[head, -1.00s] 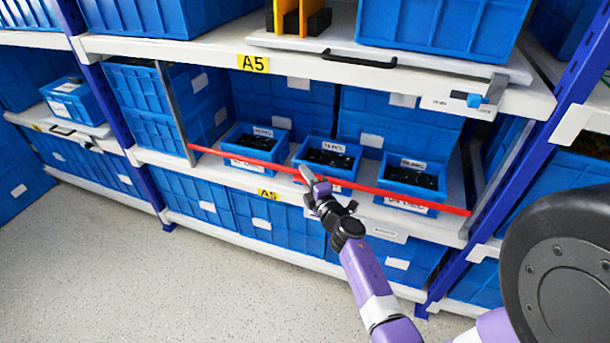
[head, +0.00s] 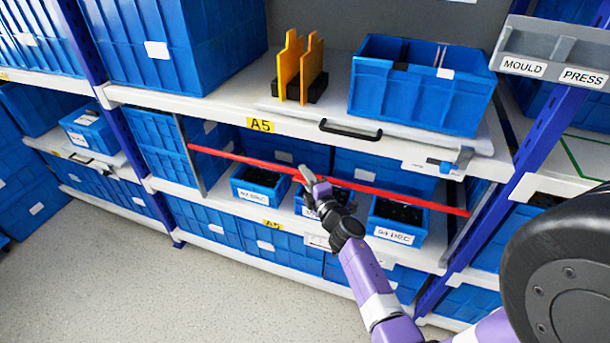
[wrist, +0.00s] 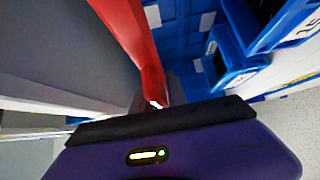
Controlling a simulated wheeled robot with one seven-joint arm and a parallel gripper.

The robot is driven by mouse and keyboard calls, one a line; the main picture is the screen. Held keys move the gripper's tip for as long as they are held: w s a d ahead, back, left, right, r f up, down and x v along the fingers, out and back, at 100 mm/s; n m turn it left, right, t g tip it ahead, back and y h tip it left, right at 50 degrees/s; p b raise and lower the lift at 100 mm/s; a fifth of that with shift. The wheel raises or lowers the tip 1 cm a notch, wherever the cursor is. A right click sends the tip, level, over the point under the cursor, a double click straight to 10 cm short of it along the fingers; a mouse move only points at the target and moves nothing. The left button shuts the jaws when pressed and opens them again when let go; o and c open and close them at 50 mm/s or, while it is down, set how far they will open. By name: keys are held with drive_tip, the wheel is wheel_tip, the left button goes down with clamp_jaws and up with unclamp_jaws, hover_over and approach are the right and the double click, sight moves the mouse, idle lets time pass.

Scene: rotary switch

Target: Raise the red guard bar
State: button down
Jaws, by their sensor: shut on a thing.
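The red guard bar (head: 236,158) runs across the front of the lower shelf bay, between two grey side rails (head: 193,155). It now sits above the fronts of the small blue bins. My gripper (head: 308,178) is shut on the bar near its middle. In the wrist view the red bar (wrist: 138,45) runs down to the gripper's dark edge (wrist: 160,120). The fingertips are mostly hidden there.
Small blue bins with dark parts stand behind and below the bar: left (head: 262,186), right (head: 397,220). Above is a white shelf board (head: 200,110) with a black-handled tray (head: 350,132), orange plates (head: 299,68) and a blue crate (head: 420,85). A blue post (head: 540,140) stands right.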

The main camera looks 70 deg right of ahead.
drive_tip(key=shift+r+p, duration=1.2)
drive_tip(key=shift+r, duration=0.65)
drive_tip(key=c, duration=1.5)
unclamp_jaws()
drive_tip(key=shift+s+a, duration=0.15)
drive_tip(key=v, duration=0.7)
drive_tip(key=shift+s+a, duration=0.15)
